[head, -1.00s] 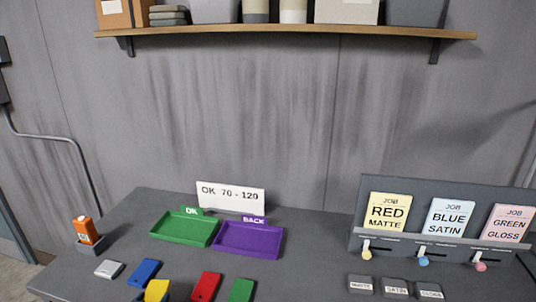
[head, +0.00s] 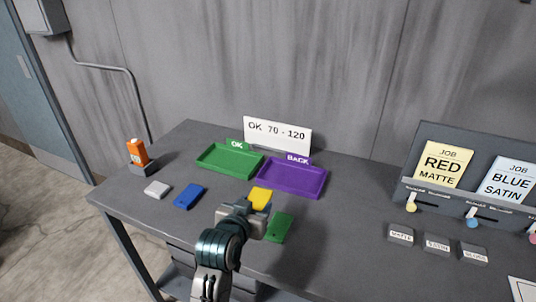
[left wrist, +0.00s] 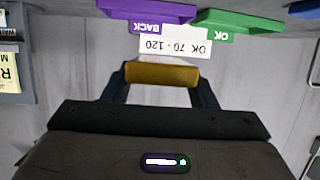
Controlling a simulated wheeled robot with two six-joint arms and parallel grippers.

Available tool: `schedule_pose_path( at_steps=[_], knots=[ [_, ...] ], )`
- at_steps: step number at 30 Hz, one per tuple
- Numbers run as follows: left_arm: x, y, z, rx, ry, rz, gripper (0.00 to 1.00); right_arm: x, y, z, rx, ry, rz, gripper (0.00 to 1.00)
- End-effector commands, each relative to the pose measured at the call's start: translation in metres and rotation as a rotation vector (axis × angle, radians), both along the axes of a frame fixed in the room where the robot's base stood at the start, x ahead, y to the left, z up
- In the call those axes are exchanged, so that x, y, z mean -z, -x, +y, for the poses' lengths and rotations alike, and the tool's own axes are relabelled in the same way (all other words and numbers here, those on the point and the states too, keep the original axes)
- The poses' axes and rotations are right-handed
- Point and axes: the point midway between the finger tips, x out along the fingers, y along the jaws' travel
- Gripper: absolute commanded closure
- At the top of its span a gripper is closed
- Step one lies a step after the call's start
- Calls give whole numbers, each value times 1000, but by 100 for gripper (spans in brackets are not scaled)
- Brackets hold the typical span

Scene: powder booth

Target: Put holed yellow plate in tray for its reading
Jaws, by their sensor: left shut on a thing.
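The yellow plate (head: 260,197) is held at the fingertips of my left gripper (head: 252,207), in front of the purple tray. In the left wrist view the plate (left wrist: 162,74) spans the gap between the two fingers. No hole shows on its visible face. The green tray (head: 229,162) with an OK tab and the purple tray (head: 292,180) with a BACK tab stand side by side, both empty. A white sign (head: 277,134) behind them reads "OK 70 - 120". An orange device (head: 138,152) stands in a grey holder; its reading is not legible. My right gripper is not in view.
A white block (head: 157,189), a blue plate (head: 189,196) and a green plate (head: 279,227) lie on the grey table (head: 340,235). The job-card rack (head: 440,195) and several grey label blocks (head: 400,234) stand at right.

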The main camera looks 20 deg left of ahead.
Motion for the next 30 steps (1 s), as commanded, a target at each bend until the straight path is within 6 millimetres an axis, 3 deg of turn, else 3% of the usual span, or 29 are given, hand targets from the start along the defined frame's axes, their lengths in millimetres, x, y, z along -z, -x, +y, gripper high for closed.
schedule_pose_path(
  at_steps=[4, 8, 18, 30],
  knots=[
    [5, 2, 8, -15, -3, 2, 76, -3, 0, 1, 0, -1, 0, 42],
    [17, 7, 31, -54, -10, 4, 76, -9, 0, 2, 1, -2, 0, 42],
    [52, 32, 114, -141, -12, 5, 76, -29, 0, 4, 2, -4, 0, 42],
    [64, 64, 193, -80, -13, 6, 76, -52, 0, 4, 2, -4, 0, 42]
  ],
)
